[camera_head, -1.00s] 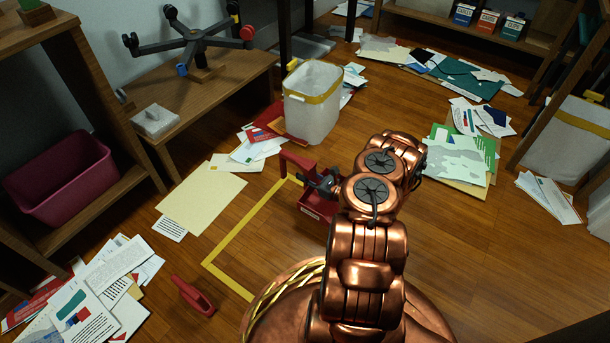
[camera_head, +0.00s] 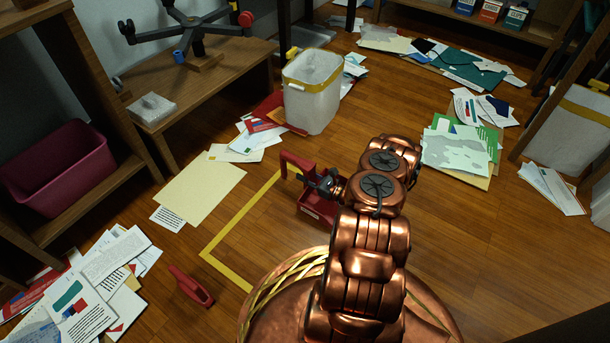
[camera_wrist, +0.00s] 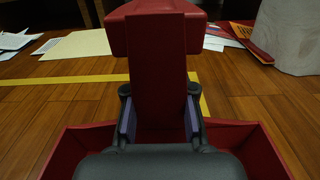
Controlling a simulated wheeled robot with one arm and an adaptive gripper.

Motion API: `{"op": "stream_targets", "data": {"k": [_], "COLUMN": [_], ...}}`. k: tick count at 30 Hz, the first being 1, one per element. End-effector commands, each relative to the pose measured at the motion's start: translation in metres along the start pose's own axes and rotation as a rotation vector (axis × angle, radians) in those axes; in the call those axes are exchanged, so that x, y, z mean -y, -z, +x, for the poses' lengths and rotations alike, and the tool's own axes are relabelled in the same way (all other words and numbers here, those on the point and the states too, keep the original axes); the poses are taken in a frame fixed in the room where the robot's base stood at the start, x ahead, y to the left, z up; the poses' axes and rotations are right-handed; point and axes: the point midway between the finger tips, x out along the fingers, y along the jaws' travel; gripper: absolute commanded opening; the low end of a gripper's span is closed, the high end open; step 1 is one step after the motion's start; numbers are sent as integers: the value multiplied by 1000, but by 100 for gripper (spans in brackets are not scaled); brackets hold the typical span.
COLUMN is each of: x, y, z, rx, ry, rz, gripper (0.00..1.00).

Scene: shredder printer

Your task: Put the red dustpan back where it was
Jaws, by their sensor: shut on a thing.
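The red dustpan (camera_head: 312,206) is just ahead of my base, partly hidden behind my arm. Its upright handle (camera_head: 297,164) rises on the left side of my gripper (camera_head: 324,184). In the wrist view the dustpan's handle (camera_wrist: 158,70) stands between the two fingers of my gripper (camera_wrist: 159,120), which are shut on it. The pan's red walls (camera_wrist: 262,148) show at both lower sides of that view. A yellow tape outline (camera_head: 234,222) is on the floor left of the dustpan. I cannot tell whether the pan touches the floor.
A small red object with a handle (camera_head: 191,286) lies on the floor at the lower left. A white bin with a yellow rim (camera_head: 312,100) stands beyond the dustpan. Papers (camera_head: 199,187) are scattered around. A low wooden table (camera_head: 205,75) stands at the left.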

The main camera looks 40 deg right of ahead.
Motion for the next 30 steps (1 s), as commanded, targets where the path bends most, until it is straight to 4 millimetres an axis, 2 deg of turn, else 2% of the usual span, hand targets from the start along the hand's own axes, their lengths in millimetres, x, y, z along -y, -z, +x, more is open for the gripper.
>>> {"op": "stream_targets", "data": {"k": [29, 30], "x": [-1, -1], "y": [13, 12], "z": [0, 0], "rx": [0, 0], "ry": [-1, 0], "rz": [2, 2], "gripper": [0, 28]}}
